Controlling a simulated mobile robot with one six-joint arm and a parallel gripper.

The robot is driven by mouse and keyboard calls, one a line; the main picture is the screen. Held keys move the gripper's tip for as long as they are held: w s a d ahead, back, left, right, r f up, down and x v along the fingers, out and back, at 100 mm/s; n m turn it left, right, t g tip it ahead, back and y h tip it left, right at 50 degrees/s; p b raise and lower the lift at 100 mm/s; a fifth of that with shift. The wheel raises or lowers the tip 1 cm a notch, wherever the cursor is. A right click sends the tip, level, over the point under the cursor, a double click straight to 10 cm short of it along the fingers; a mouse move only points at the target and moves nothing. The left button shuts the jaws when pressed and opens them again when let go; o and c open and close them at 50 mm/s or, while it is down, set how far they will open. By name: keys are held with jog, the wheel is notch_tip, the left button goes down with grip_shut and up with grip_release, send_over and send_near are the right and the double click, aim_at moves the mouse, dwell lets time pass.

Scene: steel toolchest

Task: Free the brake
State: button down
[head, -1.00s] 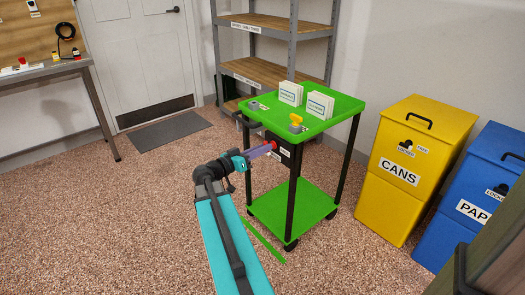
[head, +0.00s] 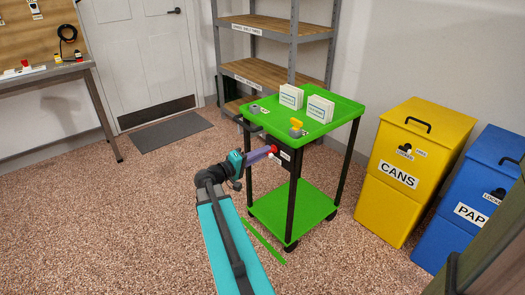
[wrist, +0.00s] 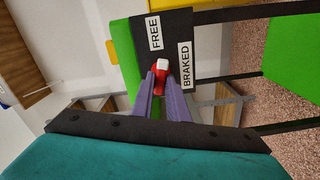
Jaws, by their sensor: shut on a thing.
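The green cart (head: 340,107) stands in the middle of the head view. A dark plate (wrist: 177,20) on its side carries a FREE label (wrist: 155,33) and a BRAKED label (wrist: 185,65). The red brake handle (head: 274,149) with a white tip is at this plate; it also shows in the wrist view (wrist: 160,74), beside the BRAKED label and below the FREE label. My gripper (wrist: 160,82) is shut on the red handle, with its purple fingers on either side. The fingers hide part of the handle, so its exact setting is unclear.
The cart top bears two white card blocks (head: 320,109) and a yellow-topped item (head: 296,126). A yellow CANS bin (head: 418,150) and a blue bin (head: 478,205) stand at right. Shelves (head: 265,70) stand behind the cart. Open floor lies at left.

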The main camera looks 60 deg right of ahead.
jog(key=shift+f+n+p, duration=0.1)
jog(key=shift+n+p, duration=0.75)
jog(key=shift+n, duration=0.75)
jog(key=c, duration=1.8)
grip_release()
jog(key=shift+o, duration=0.2)
jog(key=shift+w+a, duration=0.1)
jog(key=shift+a, duration=0.05)
jog(key=p+v, duration=0.1)
jog(key=v, duration=1.2)
jog(key=shift+a, duration=0.25)
jog(key=shift+w, duration=0.15)
